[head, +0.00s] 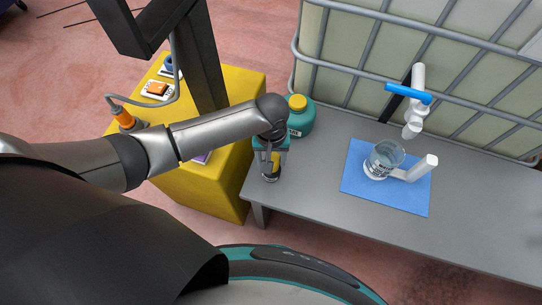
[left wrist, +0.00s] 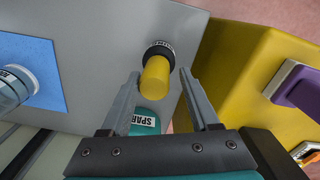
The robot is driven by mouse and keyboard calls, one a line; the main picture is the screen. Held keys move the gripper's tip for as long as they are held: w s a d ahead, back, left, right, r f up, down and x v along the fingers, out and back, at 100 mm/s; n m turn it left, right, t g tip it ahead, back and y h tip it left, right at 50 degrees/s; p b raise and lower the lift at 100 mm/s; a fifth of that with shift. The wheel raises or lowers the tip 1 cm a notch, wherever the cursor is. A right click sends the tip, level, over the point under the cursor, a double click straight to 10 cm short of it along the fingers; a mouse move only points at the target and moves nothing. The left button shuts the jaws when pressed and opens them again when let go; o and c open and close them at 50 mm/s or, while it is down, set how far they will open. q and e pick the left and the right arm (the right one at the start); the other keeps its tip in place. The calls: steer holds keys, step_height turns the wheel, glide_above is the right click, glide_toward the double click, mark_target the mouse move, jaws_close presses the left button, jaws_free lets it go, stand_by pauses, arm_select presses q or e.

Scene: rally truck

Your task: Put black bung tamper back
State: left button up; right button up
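The black bung tamper (head: 271,174) has a black, labelled lower end and a yellow handle. It stands on the grey bench (head: 330,210) near the left end. The left wrist view shows its yellow handle (left wrist: 156,74) between the two fingertips, with a gap visible on each side. My left gripper (head: 270,158) reaches down over it in the head view and hides part of it. The same gripper (left wrist: 159,75) is open in the left wrist view. My right gripper is in neither view.
A teal bottle (head: 301,122) with a yellow cap stands just behind the gripper. A clear jug (head: 381,161) and a white fitting (head: 421,169) are on a blue mat (head: 360,190). A yellow cabinet (head: 215,180) adjoins the bench. A caged tank (head: 345,60) stands behind.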

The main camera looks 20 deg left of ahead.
arm_select(q)
steer(key=shift+o, duration=0.5)
